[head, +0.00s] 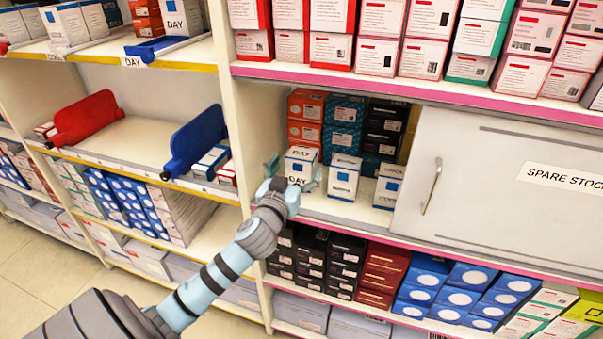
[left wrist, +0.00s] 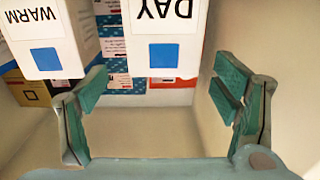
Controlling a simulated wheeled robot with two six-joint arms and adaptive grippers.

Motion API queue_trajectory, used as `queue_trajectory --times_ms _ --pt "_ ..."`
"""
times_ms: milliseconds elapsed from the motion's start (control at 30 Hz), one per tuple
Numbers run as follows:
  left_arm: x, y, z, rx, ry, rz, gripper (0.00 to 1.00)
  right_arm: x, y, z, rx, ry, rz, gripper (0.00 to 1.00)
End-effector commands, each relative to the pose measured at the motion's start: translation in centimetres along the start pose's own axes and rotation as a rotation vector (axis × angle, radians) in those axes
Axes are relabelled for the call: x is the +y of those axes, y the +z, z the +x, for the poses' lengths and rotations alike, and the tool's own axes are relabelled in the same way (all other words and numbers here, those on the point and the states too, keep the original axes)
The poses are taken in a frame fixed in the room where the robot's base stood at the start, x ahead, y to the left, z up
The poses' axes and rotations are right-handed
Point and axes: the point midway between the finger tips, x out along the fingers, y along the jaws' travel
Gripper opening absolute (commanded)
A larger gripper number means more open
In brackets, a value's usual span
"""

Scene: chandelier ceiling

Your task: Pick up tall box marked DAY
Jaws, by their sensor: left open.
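A tall white box marked DAY (head: 301,155) with a blue square stands upright in the open bay, at the left of a short front row. My left gripper (head: 294,172) is in front of it, open and empty, its fingers spread toward the box's two sides and partly covering its lower front. In the left wrist view the DAY box (left wrist: 167,40) appears upside down, between and beyond the open fingers (left wrist: 162,92). I cannot tell whether a finger touches it. My right gripper is not in view.
A similar white box marked WARM (head: 343,177) stands close to the right, with another white box (head: 387,188) beyond it. Stacked boxes fill the bay behind. A sliding door marked SPARE STOCK (head: 490,185) closes the right part. A shelf upright (head: 258,125) bounds the left.

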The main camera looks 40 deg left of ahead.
Motion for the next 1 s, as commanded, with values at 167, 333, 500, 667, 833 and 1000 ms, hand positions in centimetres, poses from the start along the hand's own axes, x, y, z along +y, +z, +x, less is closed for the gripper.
queue_trajectory --times_ms 167,333,500,667,833,1000 --pt "-0.2 -0.3 2.5 0.001 0.0 -0.003 0.82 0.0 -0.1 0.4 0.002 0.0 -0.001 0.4" --pt "-0.3 -0.3 5.4 -0.002 0.0 -0.002 0.82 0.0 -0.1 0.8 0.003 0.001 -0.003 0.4" --pt "-0.3 -0.4 5.8 -0.002 0.002 0.0 0.82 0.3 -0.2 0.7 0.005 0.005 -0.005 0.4" --pt "-0.3 -0.4 5.7 -0.002 0.002 0.0 0.64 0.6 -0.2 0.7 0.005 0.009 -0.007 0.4" --pt "-0.3 -0.3 5.7 -0.002 0.002 0.0 0.37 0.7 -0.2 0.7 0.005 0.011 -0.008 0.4" --pt "-0.3 -0.3 5.7 -0.002 0.002 0.0 0.26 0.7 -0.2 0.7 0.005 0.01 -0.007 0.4"
